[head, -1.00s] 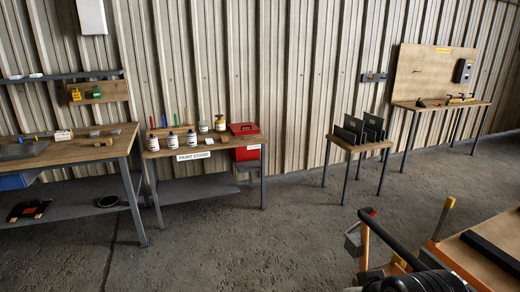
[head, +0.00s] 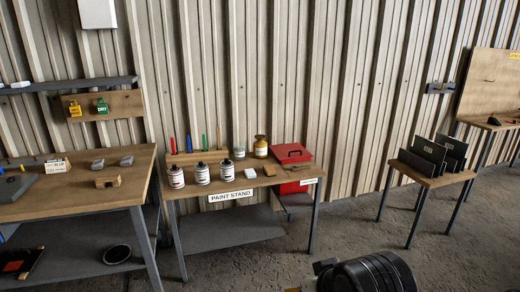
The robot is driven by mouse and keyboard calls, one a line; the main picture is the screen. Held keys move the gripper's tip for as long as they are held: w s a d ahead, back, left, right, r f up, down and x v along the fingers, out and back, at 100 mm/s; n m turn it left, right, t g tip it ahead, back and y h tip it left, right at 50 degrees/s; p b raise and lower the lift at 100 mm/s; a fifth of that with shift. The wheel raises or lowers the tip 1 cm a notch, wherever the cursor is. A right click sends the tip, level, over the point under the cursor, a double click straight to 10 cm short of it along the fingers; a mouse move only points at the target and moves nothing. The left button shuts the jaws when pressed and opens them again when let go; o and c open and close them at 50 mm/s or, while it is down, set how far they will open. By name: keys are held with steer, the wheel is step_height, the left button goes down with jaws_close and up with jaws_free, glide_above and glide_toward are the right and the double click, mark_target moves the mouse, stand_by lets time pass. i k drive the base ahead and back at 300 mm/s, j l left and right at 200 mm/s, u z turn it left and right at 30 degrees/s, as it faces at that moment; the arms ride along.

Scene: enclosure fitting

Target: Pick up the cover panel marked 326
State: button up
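Several dark cover panels stand upright, leaning one behind another, on a small wooden table (head: 424,181) at the right in the head view. The front panel (head: 418,164) is long and low. A middle panel (head: 428,149) and a back panel (head: 455,147) rise behind it and are partly hidden. They carry small pale markings too small to read, so I cannot tell which is 326. A black rounded part of my own arm shows at the bottom edge, well short of the table. My gripper's fingers are not in view.
The paint stand (head: 245,183) with bottles and a red toolbox (head: 292,154) stands left of the panel table. A workbench (head: 90,185) is at far left. Another bench (head: 490,124) is partly visible at right. Concrete floor (head: 340,240) before the panel table looks clear.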

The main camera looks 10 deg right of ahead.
mark_target(457, 151)
steer(key=i+l+z, duration=0.55)
steer(key=i+z, duration=1.1)
steer(key=i+j+z, duration=0.4)
steer(key=i+l, duration=0.1)
